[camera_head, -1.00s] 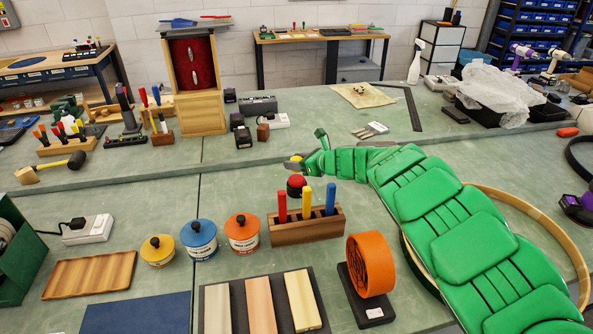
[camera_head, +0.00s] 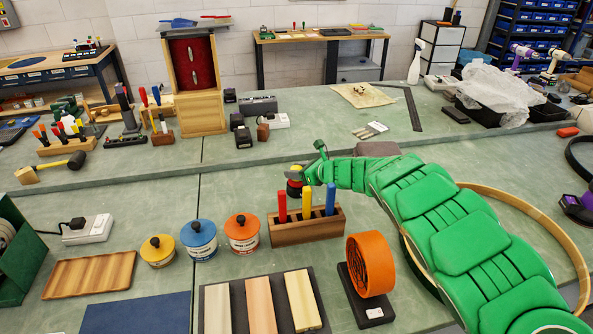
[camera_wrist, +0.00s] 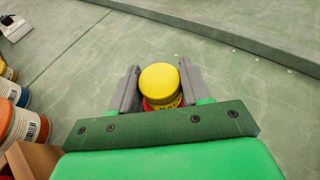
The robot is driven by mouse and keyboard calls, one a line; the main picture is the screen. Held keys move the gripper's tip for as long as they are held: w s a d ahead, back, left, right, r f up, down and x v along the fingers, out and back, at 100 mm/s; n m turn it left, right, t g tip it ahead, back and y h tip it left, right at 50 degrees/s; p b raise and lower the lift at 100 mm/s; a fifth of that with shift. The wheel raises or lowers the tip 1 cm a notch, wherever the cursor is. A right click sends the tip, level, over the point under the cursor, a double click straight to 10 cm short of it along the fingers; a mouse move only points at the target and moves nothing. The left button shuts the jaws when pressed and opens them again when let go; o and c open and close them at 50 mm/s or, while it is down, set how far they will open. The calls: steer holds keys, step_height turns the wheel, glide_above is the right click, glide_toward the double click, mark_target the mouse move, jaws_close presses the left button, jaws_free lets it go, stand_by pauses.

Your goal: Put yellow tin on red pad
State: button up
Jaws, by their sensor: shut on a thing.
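My gripper (camera_head: 297,174) is shut on the small yellow tin (camera_wrist: 160,77), which stands upright between the two grey fingers in the wrist view. In the head view only a bit of the yellow tin (camera_head: 296,167) shows behind the fingers. The red pad (camera_head: 294,185), a round red top on a dark base, is directly below my gripper, behind the wooden holder. Its red edge (camera_wrist: 148,106) shows under the tin in the wrist view. I cannot tell whether the tin touches the pad.
A wooden holder (camera_head: 305,231) with red, yellow and blue handles stands just in front. Orange (camera_head: 242,233), blue (camera_head: 199,239) and yellow knobbed tins (camera_head: 158,251) stand to its left. An orange ring (camera_head: 370,264) stands to its right. The bench left of the pad is clear.

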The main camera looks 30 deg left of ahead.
steer(key=o, duration=1.1)
steer(key=shift+c, duration=0.2)
steer(key=shift+r, duration=0.1)
steer(key=shift+r, duration=0.1)
steer(key=shift+v, duration=1.8)
steer(key=v, duration=0.8)
steer(key=shift+d, duration=0.15)
steer(key=shift+w, duration=0.1)
